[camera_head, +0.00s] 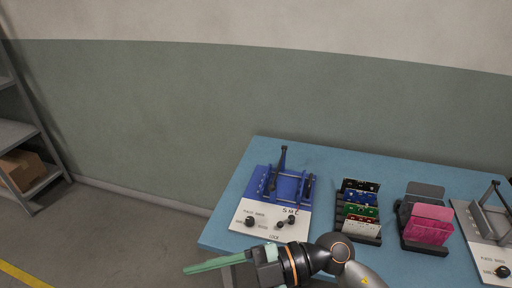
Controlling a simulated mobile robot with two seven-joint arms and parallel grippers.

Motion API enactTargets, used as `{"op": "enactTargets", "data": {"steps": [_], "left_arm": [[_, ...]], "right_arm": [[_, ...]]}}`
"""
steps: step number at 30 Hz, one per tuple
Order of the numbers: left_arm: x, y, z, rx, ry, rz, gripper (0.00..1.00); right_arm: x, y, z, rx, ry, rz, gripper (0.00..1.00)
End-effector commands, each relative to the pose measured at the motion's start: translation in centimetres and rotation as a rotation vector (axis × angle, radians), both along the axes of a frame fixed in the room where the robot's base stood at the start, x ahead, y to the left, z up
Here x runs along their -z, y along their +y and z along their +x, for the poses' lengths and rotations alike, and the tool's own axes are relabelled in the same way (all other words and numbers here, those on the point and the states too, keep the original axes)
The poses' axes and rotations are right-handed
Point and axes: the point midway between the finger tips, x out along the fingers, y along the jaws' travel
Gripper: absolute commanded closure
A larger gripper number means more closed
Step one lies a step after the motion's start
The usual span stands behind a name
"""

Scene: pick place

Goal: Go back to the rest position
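My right gripper (215,264) is at the bottom centre, in front of the blue table's left front corner. Its green fingers point left, past the table edge. They show as one narrow green bar, so I cannot tell whether they are open or shut. I see nothing held in them. My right arm (335,252) comes in from the bottom right and overlaps the table's front edge. My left gripper is not in view.
The blue table (225,215) bears a blue fixture on a white panel (262,220), a rack of coloured boards (361,205), a black holder with pink plates (428,222) and a grey fixture (490,225). Shelves with a cardboard box (20,170) stand left. Floor between is clear.

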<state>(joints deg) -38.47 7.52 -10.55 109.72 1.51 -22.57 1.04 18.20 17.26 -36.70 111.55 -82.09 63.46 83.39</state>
Motion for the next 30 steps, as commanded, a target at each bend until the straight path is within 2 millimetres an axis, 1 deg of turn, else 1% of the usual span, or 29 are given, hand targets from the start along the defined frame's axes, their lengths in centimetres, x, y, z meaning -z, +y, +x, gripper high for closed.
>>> {"op": "enactTargets", "data": {"steps": [1, 2, 3, 5, 6, 8, 9, 10, 11, 12, 14, 15, 16, 17, 18, 20, 21, 24, 25, 27, 30], "left_arm": [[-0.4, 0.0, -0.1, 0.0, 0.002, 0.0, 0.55], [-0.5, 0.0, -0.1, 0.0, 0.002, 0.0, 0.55], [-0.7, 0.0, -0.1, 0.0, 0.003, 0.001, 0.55], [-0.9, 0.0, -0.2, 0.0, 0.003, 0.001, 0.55], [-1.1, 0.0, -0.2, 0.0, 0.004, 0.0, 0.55], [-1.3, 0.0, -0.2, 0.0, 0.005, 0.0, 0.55], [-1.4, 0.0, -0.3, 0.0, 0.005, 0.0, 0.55], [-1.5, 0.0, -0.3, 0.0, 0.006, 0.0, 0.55], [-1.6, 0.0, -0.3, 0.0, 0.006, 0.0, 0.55], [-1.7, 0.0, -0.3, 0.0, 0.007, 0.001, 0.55], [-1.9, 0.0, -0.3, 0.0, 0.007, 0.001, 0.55], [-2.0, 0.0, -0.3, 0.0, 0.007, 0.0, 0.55], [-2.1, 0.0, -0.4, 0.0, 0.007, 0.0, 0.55], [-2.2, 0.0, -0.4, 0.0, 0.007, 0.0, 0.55], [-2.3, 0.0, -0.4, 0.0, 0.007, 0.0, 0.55], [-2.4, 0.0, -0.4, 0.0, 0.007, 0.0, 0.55], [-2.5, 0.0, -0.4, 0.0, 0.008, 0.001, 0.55], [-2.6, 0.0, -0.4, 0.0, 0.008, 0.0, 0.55], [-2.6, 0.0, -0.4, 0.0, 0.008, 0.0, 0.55], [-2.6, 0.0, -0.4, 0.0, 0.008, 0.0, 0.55], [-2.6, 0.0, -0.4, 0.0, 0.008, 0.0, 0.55]], "right_arm": [[-1.7, -0.1, 0.7, 0.081, 0.053, 0.151, 0.44], [-2.7, -0.5, 1.6, 0.144, 0.075, 0.236, 0.44], [-3.5, -1.3, 2.9, 0.239, 0.11, 0.335, 0.44], [-4.0, -3.1, 5.3, 0.407, 0.167, 0.457, 0.44], [-3.6, -4.6, 6.9, 0.531, 0.21, 0.514, 0.44], [-2.0, -7.3, 9.3, 0.728, 0.28, 0.564, 0.44], [-0.2, -9.3, 10.5, 0.864, 0.332, 0.57, 0.44], [1.4, -10.9, 11.2, 0.965, 0.372, 0.562, 0.44], [3.2, -12.3, 11.7, 1.056, 0.412, 0.544, 0.44], [5.6, -14.2, 12.0, 1.169, 0.465, 0.509, 0.44], [9.6, -16.6, 11.6, 1.317, 0.545, 0.433, 0.44], [12.2, -18.1, 11.0, 1.401, 0.6, 0.372, 0.44], [14.1, -19.1, 10.2, 1.457, 0.641, 0.322, 0.44], [16.0, -20.0, 9.4, 1.506, 0.682, 0.27, 0.44], [18.3, -21.0, 8.1, 1.562, 0.735, 0.198, 0.44], [21.4, -22.3, 5.9, 1.624, 0.809, 0.094, 0.44], [23.1, -22.9, 4.4, 1.652, 0.853, 0.031, 0.44], [26.2, -23.9, 1.2, 1.691, 0.944, -0.1, 0.44], [26.9, -24.1, 0.4, 1.697, 0.966, -0.13, 0.44], [27.9, -24.4, -1.0, 1.704, 0.999, -0.181, 0.44], [28.6, -24.6, -1.9, 1.706, 1.022, -0.216, 0.44]]}}
